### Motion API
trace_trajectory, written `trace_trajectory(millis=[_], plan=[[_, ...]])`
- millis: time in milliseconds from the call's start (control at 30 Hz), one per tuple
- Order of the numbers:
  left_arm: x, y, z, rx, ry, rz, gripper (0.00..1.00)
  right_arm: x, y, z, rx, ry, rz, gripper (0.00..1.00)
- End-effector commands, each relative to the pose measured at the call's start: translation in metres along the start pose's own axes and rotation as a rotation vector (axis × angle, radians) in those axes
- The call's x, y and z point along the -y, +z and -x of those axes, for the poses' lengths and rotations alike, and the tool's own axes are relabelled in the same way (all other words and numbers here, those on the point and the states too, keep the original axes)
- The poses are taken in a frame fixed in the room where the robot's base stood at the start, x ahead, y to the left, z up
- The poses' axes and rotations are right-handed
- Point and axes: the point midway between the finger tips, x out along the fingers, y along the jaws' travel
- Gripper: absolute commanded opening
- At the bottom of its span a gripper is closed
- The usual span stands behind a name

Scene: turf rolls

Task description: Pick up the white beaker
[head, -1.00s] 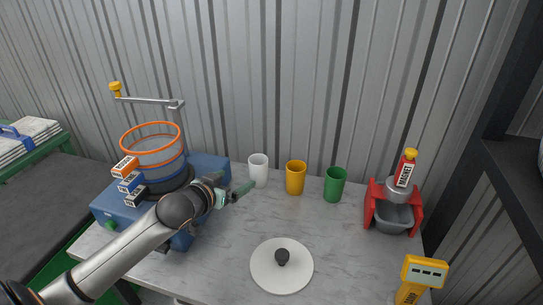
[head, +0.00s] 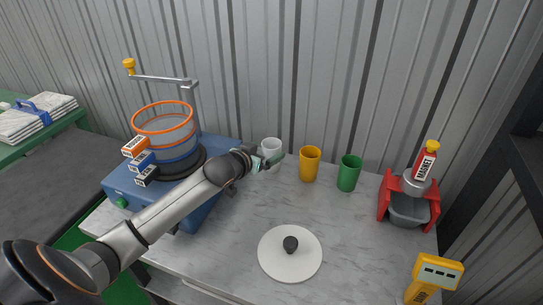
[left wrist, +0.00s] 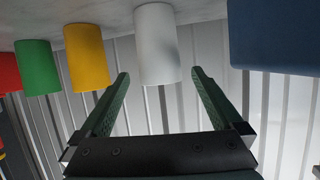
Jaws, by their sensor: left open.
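The white beaker (head: 271,147) stands upright on the bench near the back wall, its lower part hidden by my left gripper (head: 268,163) in the head view. In the left wrist view the picture is upside down, and the white beaker (left wrist: 157,45) shows in the gap between the two green fingers of my left gripper (left wrist: 161,74). The fingers are open, with a finger tip on each side of the beaker's rim end; I cannot tell how deep it sits between them. No contact is visible. My right gripper is not in view.
A yellow beaker (head: 310,164) and a green beaker (head: 349,173) stand to the right. A blue machine with an orange-rimmed drum (head: 163,120) is close on the left. A white lid with black knob (head: 290,262) lies in front. A red stand (head: 408,199) is at right.

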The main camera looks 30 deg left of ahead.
Motion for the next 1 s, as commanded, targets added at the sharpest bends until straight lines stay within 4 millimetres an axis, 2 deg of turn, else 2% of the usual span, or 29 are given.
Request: trace_trajectory(millis=[333,700,1000], plan=[[0.0,0.004,-0.04,0.0,-0.001,0.002,1.0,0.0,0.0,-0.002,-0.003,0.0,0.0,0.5],[0.0,0.004,-0.046,0.001,0.0,0.0,1.0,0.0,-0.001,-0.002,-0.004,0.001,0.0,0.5],[0.0,0.004,-0.046,0.001,0.0,0.0,0.66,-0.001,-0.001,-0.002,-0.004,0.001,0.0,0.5]])
